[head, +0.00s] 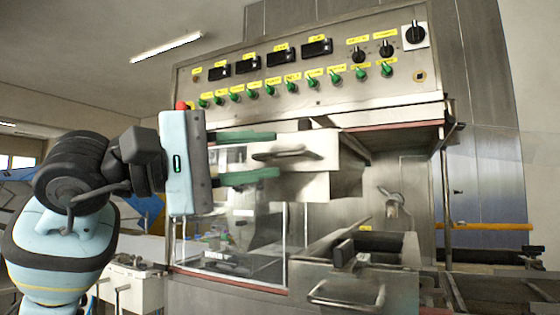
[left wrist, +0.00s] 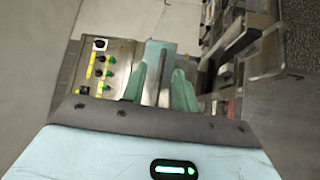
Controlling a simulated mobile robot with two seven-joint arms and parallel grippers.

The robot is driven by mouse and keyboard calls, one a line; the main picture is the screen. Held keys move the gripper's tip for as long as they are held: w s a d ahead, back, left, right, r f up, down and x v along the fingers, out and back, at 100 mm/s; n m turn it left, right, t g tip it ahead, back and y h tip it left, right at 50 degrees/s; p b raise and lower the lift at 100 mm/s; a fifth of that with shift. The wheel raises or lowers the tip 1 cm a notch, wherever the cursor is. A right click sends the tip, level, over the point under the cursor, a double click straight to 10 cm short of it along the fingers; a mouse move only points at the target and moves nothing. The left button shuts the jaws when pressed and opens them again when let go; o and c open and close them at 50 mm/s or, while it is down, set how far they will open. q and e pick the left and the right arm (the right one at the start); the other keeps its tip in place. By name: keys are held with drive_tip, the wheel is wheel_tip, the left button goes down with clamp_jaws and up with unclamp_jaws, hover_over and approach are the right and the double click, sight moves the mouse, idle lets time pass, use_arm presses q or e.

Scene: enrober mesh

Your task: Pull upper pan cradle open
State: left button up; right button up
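The upper pan cradle (head: 316,183) is a pale metal box under the control panel, with a grey bar handle (head: 285,154) on its front. My left gripper (head: 276,155) comes in from the left, its two green fingers spread apart, one above and one below the handle's level. In the left wrist view, the fingers (left wrist: 160,90) stand apart on either side of a dark bar that looks like the handle (left wrist: 165,78). I see no clear contact between fingers and handle. My right gripper is not in view.
A lower metal cradle (head: 358,287) with a curved handle (head: 345,296) sits below right. The control panel (head: 300,75) with green knobs and black dials is above. A clear guard (head: 240,245) covers the machine's lower left. A yellow pipe (head: 490,227) runs at right.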

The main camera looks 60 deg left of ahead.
use_arm(q)
drive_tip(key=v, duration=0.4)
drive_tip(key=shift+b, duration=0.3)
drive_tip(key=shift+w, duration=0.1)
